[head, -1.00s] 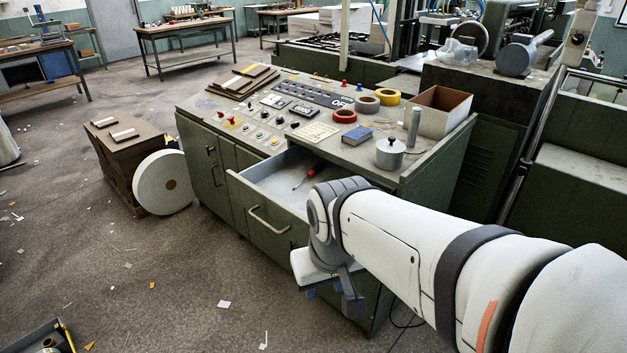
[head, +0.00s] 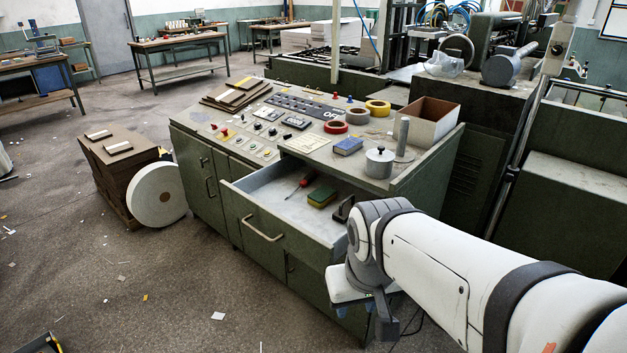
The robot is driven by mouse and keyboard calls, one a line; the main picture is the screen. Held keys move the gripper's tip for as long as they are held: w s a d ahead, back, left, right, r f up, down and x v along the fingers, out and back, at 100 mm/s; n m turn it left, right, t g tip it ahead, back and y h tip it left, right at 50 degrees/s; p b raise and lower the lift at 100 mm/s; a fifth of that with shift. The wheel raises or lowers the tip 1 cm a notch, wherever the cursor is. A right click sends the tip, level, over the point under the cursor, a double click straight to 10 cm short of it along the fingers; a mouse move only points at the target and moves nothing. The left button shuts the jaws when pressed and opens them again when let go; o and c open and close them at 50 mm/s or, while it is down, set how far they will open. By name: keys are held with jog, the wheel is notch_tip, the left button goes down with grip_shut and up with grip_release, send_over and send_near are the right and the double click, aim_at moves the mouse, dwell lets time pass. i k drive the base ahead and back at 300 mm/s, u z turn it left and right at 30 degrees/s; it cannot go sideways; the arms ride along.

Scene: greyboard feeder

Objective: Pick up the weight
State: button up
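A silver metal cylinder with a dark knob on its lid (head: 379,162), which looks like the weight, stands upright on the right part of the green console's top (head: 414,170). A grey upright post on a round base (head: 403,138) stands just behind it. My gripper (head: 372,318) hangs at the end of my white arm, in front of the console and below its top, apart from the cylinder.
An open drawer (head: 262,236) holds a red screwdriver (head: 298,188), a green and yellow sponge (head: 321,197) and a dark object (head: 343,209) partly behind my arm.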

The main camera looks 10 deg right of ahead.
aim_at(341, 214)
jog(key=u, duration=0.05)
jog(key=i, duration=1)
jog(key=z, duration=0.05)
